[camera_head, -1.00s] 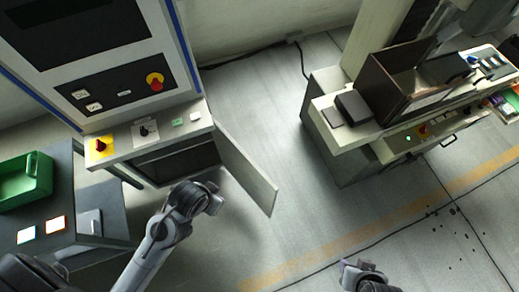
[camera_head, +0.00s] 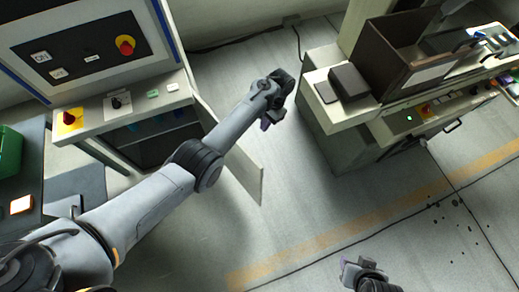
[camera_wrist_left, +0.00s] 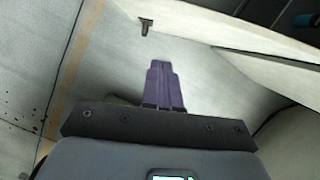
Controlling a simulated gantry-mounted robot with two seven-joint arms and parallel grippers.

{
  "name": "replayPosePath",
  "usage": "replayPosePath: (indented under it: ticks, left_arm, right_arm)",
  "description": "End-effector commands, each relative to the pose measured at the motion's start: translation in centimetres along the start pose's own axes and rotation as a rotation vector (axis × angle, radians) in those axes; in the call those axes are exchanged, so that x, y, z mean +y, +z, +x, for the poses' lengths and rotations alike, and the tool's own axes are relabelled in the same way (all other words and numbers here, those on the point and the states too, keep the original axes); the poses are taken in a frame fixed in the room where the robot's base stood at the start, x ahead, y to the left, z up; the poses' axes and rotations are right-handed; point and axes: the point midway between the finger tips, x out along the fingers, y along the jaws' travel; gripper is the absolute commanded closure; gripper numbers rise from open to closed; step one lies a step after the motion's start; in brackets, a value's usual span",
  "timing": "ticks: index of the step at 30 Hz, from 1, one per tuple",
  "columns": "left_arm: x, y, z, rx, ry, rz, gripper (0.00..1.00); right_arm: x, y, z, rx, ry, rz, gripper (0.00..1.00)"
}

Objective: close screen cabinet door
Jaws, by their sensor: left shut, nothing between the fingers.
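The screen cabinet (camera_head: 85,60) stands at the upper left in the head view. Its door (camera_head: 245,170) hangs open from the right end of the cabinet's lower part, pointing out over the floor. My left arm crosses in front and hides part of the door. My left gripper (camera_head: 267,124) is on the outer, right side of the door, shut and empty. In the left wrist view its purple fingers (camera_wrist_left: 163,85) are together, and a pale panel that looks like the door (camera_wrist_left: 235,40) runs beyond them. My right gripper (camera_head: 350,266) is low at the bottom edge; its jaws are unclear.
A machine bench (camera_head: 345,120) with a brown open box (camera_head: 400,55) stands at the right, close to my left gripper. A dark cart (camera_head: 75,185) with a green bin (camera_head: 10,150) is at the left. The floor between is clear.

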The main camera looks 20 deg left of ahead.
Motion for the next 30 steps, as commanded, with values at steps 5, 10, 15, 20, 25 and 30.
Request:
replayPosePath:
  ticks: [5, 10, 15, 20, 25, 30]
  left_arm:
    - [-0.1, -0.6, -1.4, -0.05, 0.0, 0.027, 1.0]
    - [0.0, -0.6, -1.5, -0.07, 0.001, 0.037, 1.0]
    - [-0.1, -0.4, 0.1, -0.073, 0.001, 0.037, 1.0]
    - [-0.1, -0.2, 3.0, -0.073, 0.001, 0.036, 1.0]
    - [0.0, 0.0, 6.6, -0.072, 0.001, 0.036, 1.0]
    - [-0.1, 1.2, 7.7, -0.07, 0.001, 0.036, 1.0]
  right_arm:
    - [-0.1, 0.4, 1.2, 0.001, -0.002, 0.002, 0.57]
    - [-0.1, 0.4, 1.4, 0.001, -0.003, 0.003, 0.57]
    - [-0.1, 0.4, 1.3, 0.001, -0.003, 0.002, 0.57]
    - [-0.1, 0.4, 1.4, 0.002, -0.003, 0.002, 0.57]
    - [-0.2, 0.6, 1.9, 0.002, -0.002, 0.001, 0.57]
    - [-0.1, 0.2, 0.4, -0.006, -0.001, -0.001, 0.57]
